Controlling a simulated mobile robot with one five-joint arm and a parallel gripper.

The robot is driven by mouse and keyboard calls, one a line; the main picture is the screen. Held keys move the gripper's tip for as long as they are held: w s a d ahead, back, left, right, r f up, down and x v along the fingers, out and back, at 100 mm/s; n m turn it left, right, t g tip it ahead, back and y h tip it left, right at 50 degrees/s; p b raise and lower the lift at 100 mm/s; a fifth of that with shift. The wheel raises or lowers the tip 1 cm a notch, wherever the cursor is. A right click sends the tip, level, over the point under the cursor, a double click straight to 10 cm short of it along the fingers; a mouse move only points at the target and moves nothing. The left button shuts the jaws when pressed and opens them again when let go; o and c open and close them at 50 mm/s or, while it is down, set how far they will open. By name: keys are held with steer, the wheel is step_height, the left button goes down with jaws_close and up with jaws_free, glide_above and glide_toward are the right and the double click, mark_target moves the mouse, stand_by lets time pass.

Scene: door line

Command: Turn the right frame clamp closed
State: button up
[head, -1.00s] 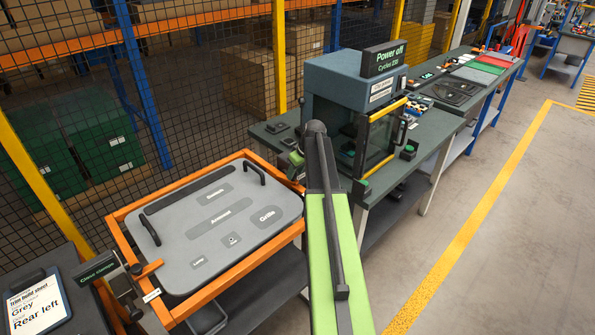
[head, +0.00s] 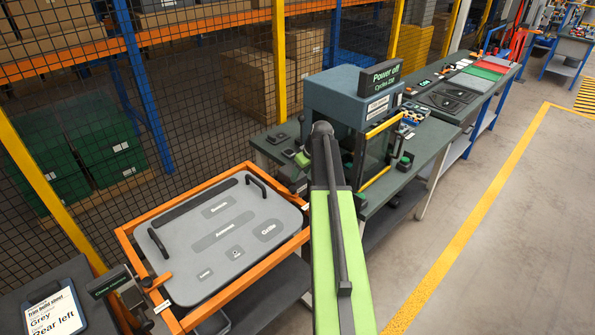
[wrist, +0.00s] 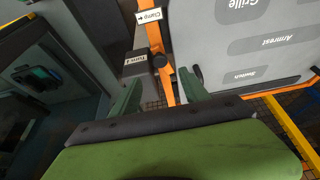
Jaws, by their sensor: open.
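In the wrist view my gripper (wrist: 158,76) is open, with its two green fingers apart. Between and just beyond the fingertips is the orange clamp (wrist: 166,84) with a dark round knob (wrist: 160,60). A white "Clamp" label (wrist: 148,16) with an arrow lies on the orange frame above it. I cannot tell whether a finger touches the clamp. In the head view the orange frame (head: 127,246) holds a grey door panel (head: 185,270). My arm hides my gripper there, and the right clamp is not clear.
A dark block with a "Turn" label (wrist: 134,64) stands beside the clamp. The press (head: 335,100) with a "Power off" sign stands on the bench behind my arm. Another clamp (head: 158,281) is at the frame's left corner. The floor at right is clear.

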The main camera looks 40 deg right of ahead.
steer(key=p+v, duration=0.5)
steer(key=v, duration=0.2)
steer(key=shift+r, duration=0.35)
